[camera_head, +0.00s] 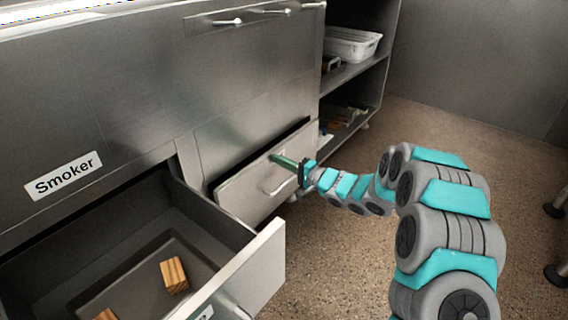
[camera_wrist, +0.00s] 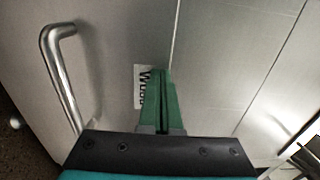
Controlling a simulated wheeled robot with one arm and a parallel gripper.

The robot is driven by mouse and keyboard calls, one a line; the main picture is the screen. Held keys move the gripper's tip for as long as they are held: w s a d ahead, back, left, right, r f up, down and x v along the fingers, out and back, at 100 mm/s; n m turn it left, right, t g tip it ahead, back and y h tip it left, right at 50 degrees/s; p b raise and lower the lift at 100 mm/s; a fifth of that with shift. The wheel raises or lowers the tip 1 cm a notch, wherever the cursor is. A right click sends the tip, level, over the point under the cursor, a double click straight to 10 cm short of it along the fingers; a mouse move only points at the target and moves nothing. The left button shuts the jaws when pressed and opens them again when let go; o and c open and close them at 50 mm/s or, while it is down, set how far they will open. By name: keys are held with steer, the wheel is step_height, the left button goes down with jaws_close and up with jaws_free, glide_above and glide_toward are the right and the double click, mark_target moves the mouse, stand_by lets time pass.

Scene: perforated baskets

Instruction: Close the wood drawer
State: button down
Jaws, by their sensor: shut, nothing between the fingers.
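The wood drawer (camera_head: 240,192) has a grey metal front and stands partly open, with a dark gap along its top edge. Its bar handle (camera_head: 280,184) also shows in the wrist view (camera_wrist: 60,75). A white label (camera_wrist: 140,85) on the drawer front starts with "W"; my fingers hide part of it. My gripper (camera_head: 277,158) has green fingers and is shut and empty. Its fingertips (camera_wrist: 158,72) are at the drawer front, above the handle and over the label. I cannot tell whether they touch it.
A wider drawer (camera_head: 262,262) at the lower left is pulled far out and holds wooden blocks (camera_head: 174,275). The panel above it carries a "Smoker" label (camera_head: 63,175). An open shelf with a white perforated basket (camera_head: 351,45) stands behind.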

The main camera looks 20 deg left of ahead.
mark_target(269, 152)
steer(key=p+x, duration=0.4)
steer(key=p, duration=0.1)
steer(key=shift+w+a+r, duration=0.1)
steer(key=shift+r, duration=0.05)
steer(key=shift+w+p, duration=0.1)
steer(key=shift+p, duration=0.25)
steer(key=shift+a, duration=0.1)
steer(key=shift+r, duration=0.1)
